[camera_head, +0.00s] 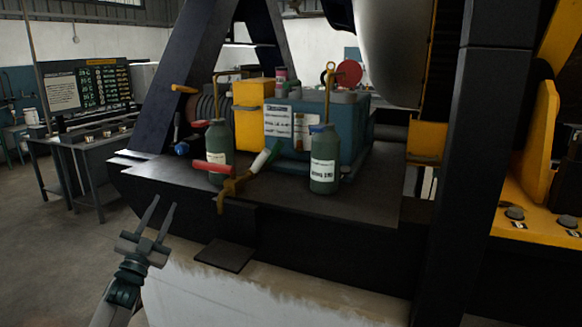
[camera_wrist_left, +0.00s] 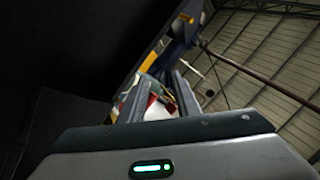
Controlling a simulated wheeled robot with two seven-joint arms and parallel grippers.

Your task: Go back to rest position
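My left gripper (camera_head: 160,219) is at the lower left in the head view, in front of the dark platform's left edge. Its two fingers stand apart with nothing between them, pointing up. In the left wrist view the fingers (camera_wrist_left: 156,95) also stand apart, with blurred shapes visible beyond them. My right gripper shows in neither view.
A dark platform (camera_head: 370,200) carries two green bottles (camera_head: 323,170), a blue box (camera_head: 345,130), a yellow container (camera_head: 248,120) and a red-handled tool (camera_head: 212,167) at its front edge. A black post (camera_head: 470,170) stands at right. Open floor (camera_head: 45,230) lies at left.

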